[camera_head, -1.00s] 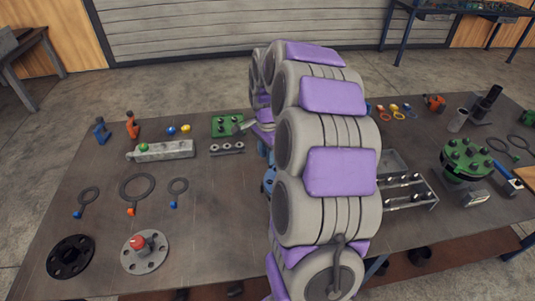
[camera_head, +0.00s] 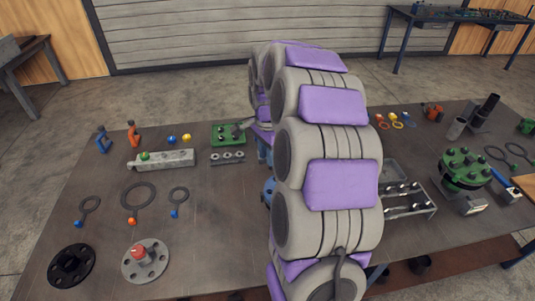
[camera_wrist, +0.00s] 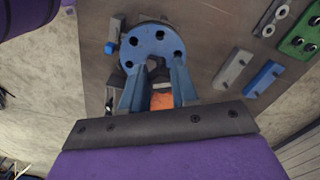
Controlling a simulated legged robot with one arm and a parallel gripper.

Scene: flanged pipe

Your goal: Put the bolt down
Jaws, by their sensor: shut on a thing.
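In the wrist view my gripper (camera_wrist: 158,72) has two blue fingers closed around a small dark piece, the bolt (camera_wrist: 156,69). Only part of the bolt shows between the fingertips. An orange part shows between the fingers, nearer the palm. A round blue flange (camera_wrist: 143,42) with several dark holes lies just beyond the fingertips. I cannot tell whether the bolt touches it. In the head view my arm hides the gripper and the bolt; only bits of blue (camera_head: 268,186) show at the arm's left edge.
A grey bolt rack (camera_head: 411,211) stands right of my arm, near a green bolted flange (camera_head: 465,166). On the left are a green block (camera_head: 226,134), a grey bar (camera_head: 165,161), ring gaskets (camera_head: 137,196), a black flange (camera_head: 72,265) and a grey flange (camera_head: 146,266). Bare tabletop lies between them.

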